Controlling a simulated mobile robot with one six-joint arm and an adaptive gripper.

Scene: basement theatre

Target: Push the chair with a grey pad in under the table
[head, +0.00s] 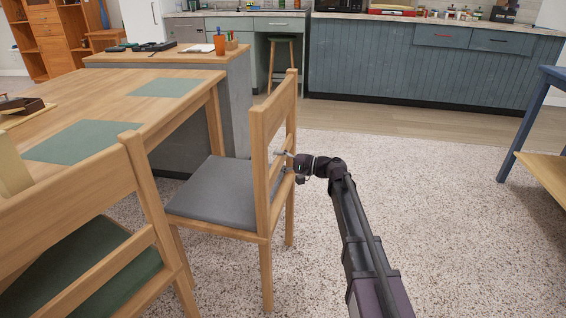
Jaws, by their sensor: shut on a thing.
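The chair with a grey pad (213,192) stands upright at the right side of the wooden table (150,108). Its seat front faces the table, and most of the seat is out from under the top. Its slatted wooden backrest faces right. My gripper (287,164) reaches in from the right and is shut on the chair's backrest, on the lower part. The fingertips are partly hidden by the backrest wood.
A second wooden chair with a green pad (75,272) stands at the near left. Green mats (75,142) lie on the table. A grey-sided counter (235,93) stands behind the chair. A blue-legged table (528,120) is at right. Speckled carpet (440,220) is clear around my arm.

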